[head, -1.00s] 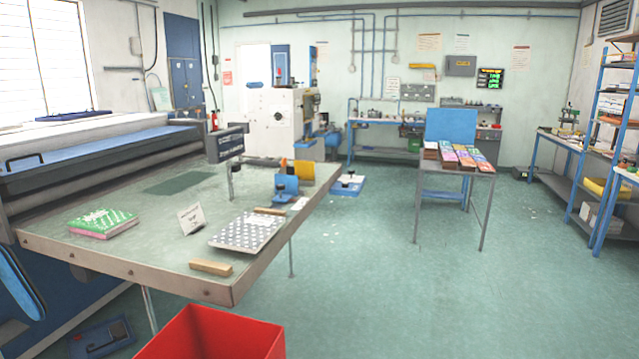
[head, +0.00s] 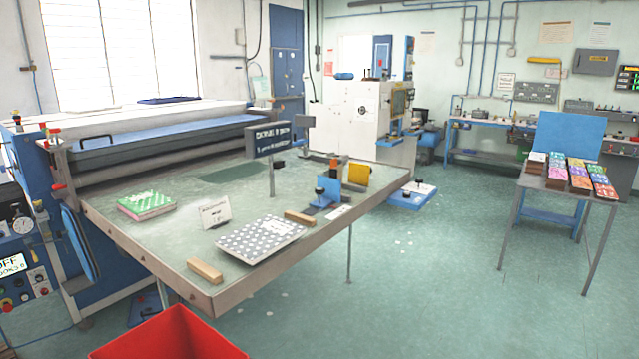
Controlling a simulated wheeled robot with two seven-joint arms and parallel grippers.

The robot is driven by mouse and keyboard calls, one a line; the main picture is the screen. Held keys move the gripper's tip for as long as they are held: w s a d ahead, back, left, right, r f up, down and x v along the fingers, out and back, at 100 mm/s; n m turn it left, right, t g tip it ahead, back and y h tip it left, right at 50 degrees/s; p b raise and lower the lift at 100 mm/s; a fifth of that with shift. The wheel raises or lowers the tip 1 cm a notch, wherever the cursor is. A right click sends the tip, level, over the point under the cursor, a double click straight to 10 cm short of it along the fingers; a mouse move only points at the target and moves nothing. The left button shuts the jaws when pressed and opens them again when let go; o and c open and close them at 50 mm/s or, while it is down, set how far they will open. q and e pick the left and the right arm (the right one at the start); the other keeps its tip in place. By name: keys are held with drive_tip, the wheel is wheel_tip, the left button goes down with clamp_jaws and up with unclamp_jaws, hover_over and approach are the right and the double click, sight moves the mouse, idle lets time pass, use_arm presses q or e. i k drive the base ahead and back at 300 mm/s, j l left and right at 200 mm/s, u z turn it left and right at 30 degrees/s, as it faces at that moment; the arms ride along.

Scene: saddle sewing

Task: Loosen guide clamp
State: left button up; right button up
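A guide fixture with a blue upright plate (head: 328,189) and a yellow upright plate (head: 358,174) stands near the right edge of the work table (head: 150,240). A small black knob (head: 320,191) shows on the blue part, and an orange piece stands between the plates. The knob looks like a clamp knob, but it is too small to tell whether it is tight or loose. Neither of my grippers is in view.
On the table are a polka-dot booklet (head: 262,238), a green booklet (head: 146,205), a white card (head: 215,213) and wooden blocks (head: 205,270). A red bin (head: 170,335) stands in front.

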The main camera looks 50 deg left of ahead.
sight(320, 190)
drive_tip(key=i+j+u, duration=0.15)
drive_tip(key=i+u, duration=0.85)
drive_tip(key=i+l+u, duration=0.3)
drive_tip(key=i+u, duration=0.15)
drive_tip(key=i, duration=0.1)
